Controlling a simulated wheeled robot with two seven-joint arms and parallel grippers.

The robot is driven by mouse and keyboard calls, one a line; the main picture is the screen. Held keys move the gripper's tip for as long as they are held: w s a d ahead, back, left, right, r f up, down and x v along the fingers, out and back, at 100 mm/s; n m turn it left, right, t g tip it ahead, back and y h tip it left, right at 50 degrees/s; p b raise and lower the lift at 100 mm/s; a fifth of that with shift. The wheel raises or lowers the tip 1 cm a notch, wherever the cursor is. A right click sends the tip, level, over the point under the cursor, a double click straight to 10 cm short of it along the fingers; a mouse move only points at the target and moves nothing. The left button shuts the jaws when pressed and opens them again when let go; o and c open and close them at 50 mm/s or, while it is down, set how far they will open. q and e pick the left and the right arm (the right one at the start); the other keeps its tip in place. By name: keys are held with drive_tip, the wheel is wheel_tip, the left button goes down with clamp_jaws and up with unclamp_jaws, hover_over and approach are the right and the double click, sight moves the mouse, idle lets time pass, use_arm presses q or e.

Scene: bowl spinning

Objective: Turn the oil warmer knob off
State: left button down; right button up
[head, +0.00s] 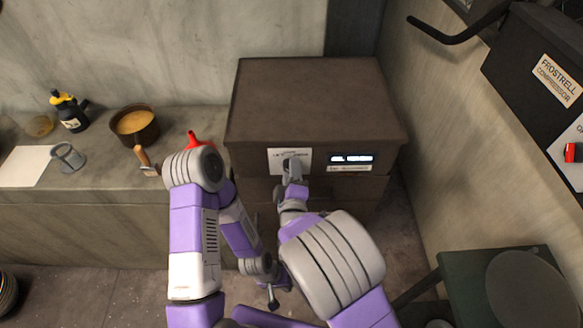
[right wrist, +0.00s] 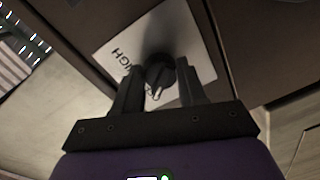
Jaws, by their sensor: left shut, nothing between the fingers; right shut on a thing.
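The oil warmer (head: 318,100) is a dark brown box with a white label card (head: 275,160) and a lit display (head: 352,158) on its front. In the right wrist view its dark round knob (right wrist: 160,66) sits on the white card (right wrist: 112,52), partly covering the print. My right gripper (head: 292,166) is at the card, its fingers on both sides of the knob and shut on it; the gripper hides the knob in the head view. My left gripper (head: 273,302) hangs low in front of the warmer, shut and empty.
On the counter at left stand a pot of yellow liquid (head: 134,122), a black and yellow bottle (head: 70,112) and a grey cup (head: 68,157). A red funnel-like thing (head: 197,140) shows behind my left arm. A compressor (head: 545,85) and green table (head: 500,268) are at right.

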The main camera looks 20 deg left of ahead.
drive_tip(key=shift+n+p, duration=0.45)
drive_tip(key=shift+n, duration=0.35)
drive_tip(key=o, duration=1.1)
drive_tip(key=shift+c, duration=0.2)
drive_tip(key=p+v, duration=0.1)
drive_tip(key=v, duration=0.6)
drive_tip(key=shift+s, duration=0.3)
